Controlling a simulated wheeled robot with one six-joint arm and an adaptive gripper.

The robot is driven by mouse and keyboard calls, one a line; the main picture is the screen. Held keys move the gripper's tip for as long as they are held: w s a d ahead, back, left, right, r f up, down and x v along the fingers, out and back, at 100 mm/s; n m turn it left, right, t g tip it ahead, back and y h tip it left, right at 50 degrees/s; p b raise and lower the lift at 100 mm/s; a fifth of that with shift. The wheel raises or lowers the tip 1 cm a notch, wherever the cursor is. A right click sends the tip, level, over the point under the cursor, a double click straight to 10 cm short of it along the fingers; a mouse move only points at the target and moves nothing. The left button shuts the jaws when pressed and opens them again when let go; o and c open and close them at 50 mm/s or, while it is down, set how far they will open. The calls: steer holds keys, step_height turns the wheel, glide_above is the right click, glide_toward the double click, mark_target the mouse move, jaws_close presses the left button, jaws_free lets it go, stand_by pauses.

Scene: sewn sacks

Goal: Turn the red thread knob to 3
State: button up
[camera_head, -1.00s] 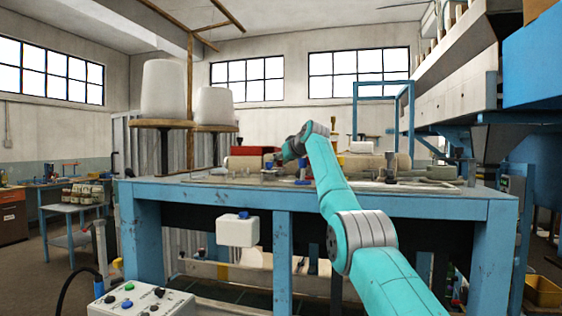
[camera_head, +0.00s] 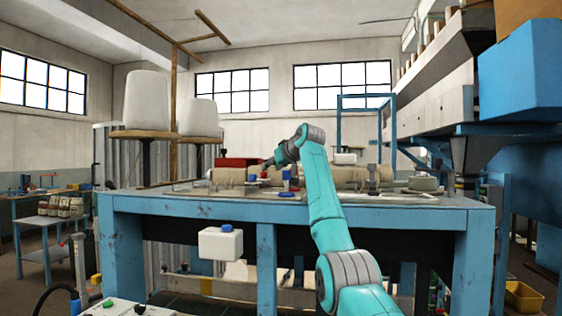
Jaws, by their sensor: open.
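My teal arm reaches up over the blue table (camera_head: 340,213). My gripper (camera_head: 267,163), small and dark, points left and down above the machine parts on the tabletop. I take it as open, with nothing seen in it, though its fingers are tiny here. A small red piece (camera_head: 264,175) shows just below the gripper, apart from it as far as I can tell. It may be the red thread knob, but its shape, its pointer and any numbers are too small to read.
Small blue pieces (camera_head: 286,174) stand beside the red piece. A long beige roll (camera_head: 345,176) and a red box (camera_head: 238,162) lie behind. A white box with a blue cap (camera_head: 220,243) hangs at the table's front. White cones (camera_head: 147,100) stand at left.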

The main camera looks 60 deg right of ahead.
steer(key=v, duration=0.6)
steer(key=shift+r, duration=0.1)
stand_by(0.5)
